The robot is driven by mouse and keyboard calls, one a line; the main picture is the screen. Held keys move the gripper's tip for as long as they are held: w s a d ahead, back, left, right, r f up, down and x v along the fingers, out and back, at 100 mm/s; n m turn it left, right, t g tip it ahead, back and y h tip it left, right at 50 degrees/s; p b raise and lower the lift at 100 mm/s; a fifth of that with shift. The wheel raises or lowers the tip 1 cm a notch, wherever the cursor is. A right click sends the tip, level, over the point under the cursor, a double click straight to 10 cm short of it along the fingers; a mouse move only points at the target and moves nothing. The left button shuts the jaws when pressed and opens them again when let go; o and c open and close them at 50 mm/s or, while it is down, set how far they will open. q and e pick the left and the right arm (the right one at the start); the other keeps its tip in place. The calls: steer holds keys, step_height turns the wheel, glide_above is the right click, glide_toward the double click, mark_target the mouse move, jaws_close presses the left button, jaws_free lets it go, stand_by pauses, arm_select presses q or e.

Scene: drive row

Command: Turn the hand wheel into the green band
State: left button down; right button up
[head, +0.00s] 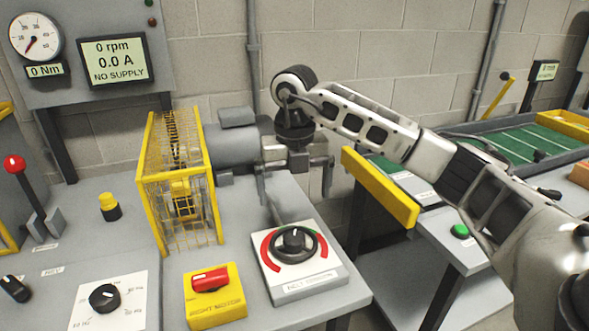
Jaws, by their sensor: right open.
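The hand wheel (294,241) is a dark round wheel with a raised hub, on a white plate (270,274) labelled belt tension at the front right of the grey bench. A red band shows on its left and right sides. My left gripper is not in view.
A red switch on a yellow box (216,303) stands left of the wheel. A yellow mesh guard (181,185) and a grey motor (236,145) are behind. A yellow bar (380,187) is to the right. The display (113,61) reads 0 rpm, 0.0 A, no supply.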

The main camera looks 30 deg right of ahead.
steer(key=shift+r, duration=2.4)
steer(key=shift+f, duration=0.1)
